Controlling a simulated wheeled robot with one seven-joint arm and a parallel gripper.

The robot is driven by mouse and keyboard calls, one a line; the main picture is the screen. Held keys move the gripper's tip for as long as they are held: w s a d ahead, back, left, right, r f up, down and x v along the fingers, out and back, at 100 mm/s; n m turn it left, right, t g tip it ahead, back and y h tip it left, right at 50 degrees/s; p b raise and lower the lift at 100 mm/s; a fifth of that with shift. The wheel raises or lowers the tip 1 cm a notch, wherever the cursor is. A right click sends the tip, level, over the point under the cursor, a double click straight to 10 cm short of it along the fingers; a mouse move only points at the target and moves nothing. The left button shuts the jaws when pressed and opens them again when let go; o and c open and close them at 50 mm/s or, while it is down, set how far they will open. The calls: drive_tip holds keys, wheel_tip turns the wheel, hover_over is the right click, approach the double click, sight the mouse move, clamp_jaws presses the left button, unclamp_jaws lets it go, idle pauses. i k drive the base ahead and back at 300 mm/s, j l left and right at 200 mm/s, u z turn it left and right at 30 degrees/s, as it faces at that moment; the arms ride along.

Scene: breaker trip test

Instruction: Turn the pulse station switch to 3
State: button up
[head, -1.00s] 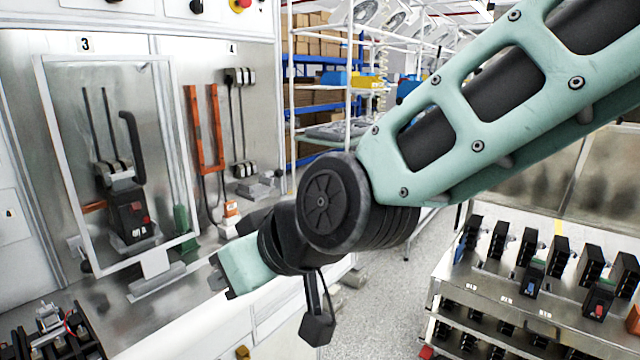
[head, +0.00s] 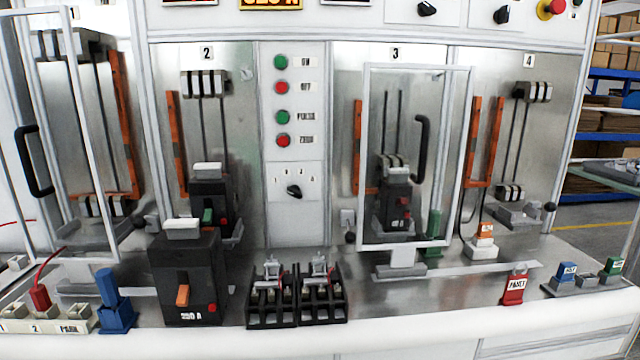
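A small black rotary switch (head: 294,191) sits on a white plate in the panel between bays 2 and 3. Small position marks run in an arc above it, too small to read surely. Its knob looks tilted, but I cannot tell which mark it points to. Above it is a column of green and red buttons, with a green button (head: 281,117) and a red button (head: 283,140) nearest the switch. My gripper and arm are not in this view, and nothing covers the switch.
A large black breaker (head: 186,278) and two black terminal blocks (head: 271,292) stand on the bench in front of the panel. A framed clear door (head: 366,150) with a black handle covers bay 3. Blue block (head: 112,297) and red tag (head: 515,287) stand near the front edge.

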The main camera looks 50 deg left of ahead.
sight(294, 190)
drive_tip(key=u, duration=1.75)
